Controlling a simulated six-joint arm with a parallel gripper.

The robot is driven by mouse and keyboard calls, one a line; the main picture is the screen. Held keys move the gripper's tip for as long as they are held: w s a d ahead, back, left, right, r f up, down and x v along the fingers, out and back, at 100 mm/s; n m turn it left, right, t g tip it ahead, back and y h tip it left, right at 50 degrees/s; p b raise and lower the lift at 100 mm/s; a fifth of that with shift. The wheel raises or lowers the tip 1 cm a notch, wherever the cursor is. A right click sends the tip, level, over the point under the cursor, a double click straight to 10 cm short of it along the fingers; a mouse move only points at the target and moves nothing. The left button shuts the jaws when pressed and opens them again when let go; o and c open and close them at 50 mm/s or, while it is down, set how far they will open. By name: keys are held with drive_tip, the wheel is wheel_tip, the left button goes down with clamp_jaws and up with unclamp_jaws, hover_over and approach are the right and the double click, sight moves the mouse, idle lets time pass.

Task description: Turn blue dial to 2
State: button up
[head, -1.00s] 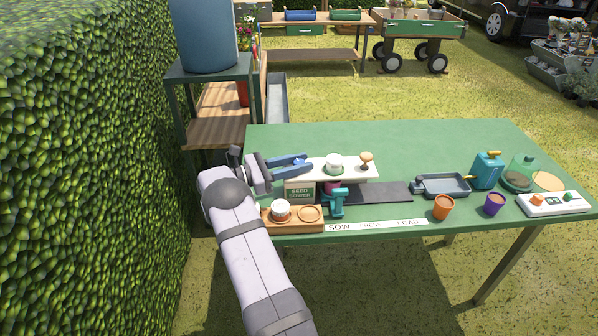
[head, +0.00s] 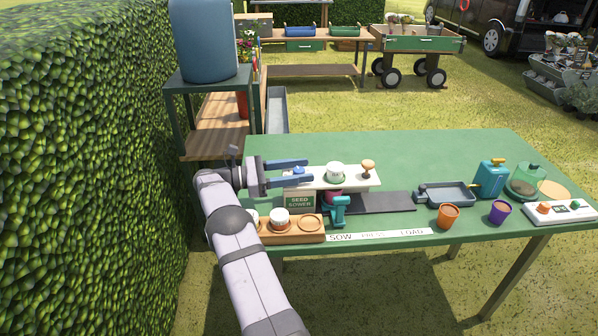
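The seed sower (head: 300,202) stands at the left end of the green table, with a pale top plate (head: 352,181). A small blue piece (head: 299,168), which looks like the blue dial, shows at the left end of this top, partly hidden by my gripper. Its number marks are too small to read. My gripper (head: 311,172) reaches in from the left with its two blue fingers apart, one on the far side of the blue piece and one on the near side. I cannot tell whether a finger touches it.
A white pot (head: 335,171) and a wooden knob (head: 368,168) stand on the sower's top. A wooden tray (head: 311,238) with white cups and a teal handle (head: 338,208) are in front. A tray (head: 446,195) and pots (head: 448,216) are right. A hedge (head: 80,180) borders the left.

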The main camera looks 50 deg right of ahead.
drive_tip(key=shift+a+f, duration=0.1)
drive_tip(key=b+v, duration=0.1)
drive_tip(key=v, duration=0.3)
drive_tip(key=shift+w+a+f, duration=0.1)
drive_tip(key=shift+w, duration=0.1)
drive_tip(key=b+v, duration=0.1)
drive_tip(key=v, duration=0.1)
drive_tip(key=shift+w+a, duration=0.15)
drive_tip(key=shift+a, duration=0.15)
idle(0.3)
idle(0.4)
